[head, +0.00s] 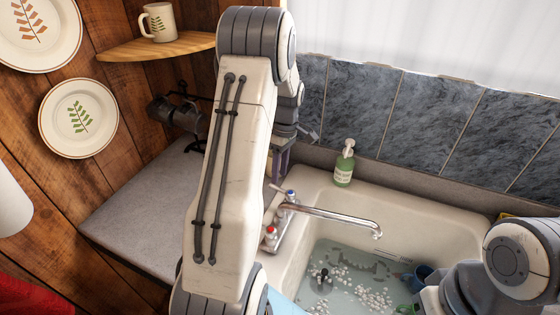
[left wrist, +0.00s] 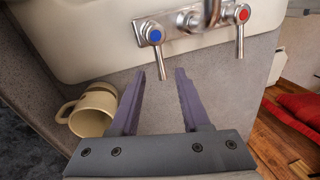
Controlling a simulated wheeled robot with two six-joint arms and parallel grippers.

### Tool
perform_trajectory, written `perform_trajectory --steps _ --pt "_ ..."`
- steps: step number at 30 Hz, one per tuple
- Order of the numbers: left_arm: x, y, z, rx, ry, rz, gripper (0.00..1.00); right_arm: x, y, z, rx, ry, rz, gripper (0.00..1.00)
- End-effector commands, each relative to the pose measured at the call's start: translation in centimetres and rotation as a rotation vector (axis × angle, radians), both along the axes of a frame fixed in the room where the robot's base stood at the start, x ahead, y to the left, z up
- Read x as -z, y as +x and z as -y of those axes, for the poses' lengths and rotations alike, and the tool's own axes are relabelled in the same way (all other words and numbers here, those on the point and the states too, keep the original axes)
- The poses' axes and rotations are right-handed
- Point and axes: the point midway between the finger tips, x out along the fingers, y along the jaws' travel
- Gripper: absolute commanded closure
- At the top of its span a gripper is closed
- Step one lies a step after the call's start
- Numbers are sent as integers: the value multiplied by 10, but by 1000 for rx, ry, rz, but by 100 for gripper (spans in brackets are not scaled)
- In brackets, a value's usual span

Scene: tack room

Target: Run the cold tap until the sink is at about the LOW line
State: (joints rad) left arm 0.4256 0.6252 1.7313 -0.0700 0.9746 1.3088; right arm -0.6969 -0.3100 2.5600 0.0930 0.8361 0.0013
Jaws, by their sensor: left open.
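The sink (head: 306,204) is cream, with a bluish-grey pool and several white bits in its basin. The chrome tap spout (head: 340,219) reaches over the basin; I see no stream from it. The blue-marked cold handle (head: 290,195) shows in the left wrist view (left wrist: 154,36), as does the red-marked hot handle (left wrist: 241,16). My left gripper (left wrist: 161,75) is open, its purple fingertips on either side of the cold lever's lower end; contact cannot be told. My right gripper is out of view; its arm is at the lower right. I cannot read a LOW line.
A green soap bottle (head: 344,164) stands on the sink's back rim. A dark plug-like thing (head: 322,281) and a blue item (head: 422,273) are in the basin. A cream mug (left wrist: 94,110) is close to my left gripper. Grey counter (head: 135,200) lies left.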

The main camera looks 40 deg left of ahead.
Motion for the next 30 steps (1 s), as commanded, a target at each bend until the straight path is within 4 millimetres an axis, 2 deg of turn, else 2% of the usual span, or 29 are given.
perform_trajectory --steps 1,6,12,30 --pt "-9 3 0 0 3 6 54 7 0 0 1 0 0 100" --pt "-39 7 1 2 1 2 54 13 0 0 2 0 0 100" --pt "-58 10 1 3 -1 -2 54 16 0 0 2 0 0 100" --pt "-61 10 4 14 -3 -2 54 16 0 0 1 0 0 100"
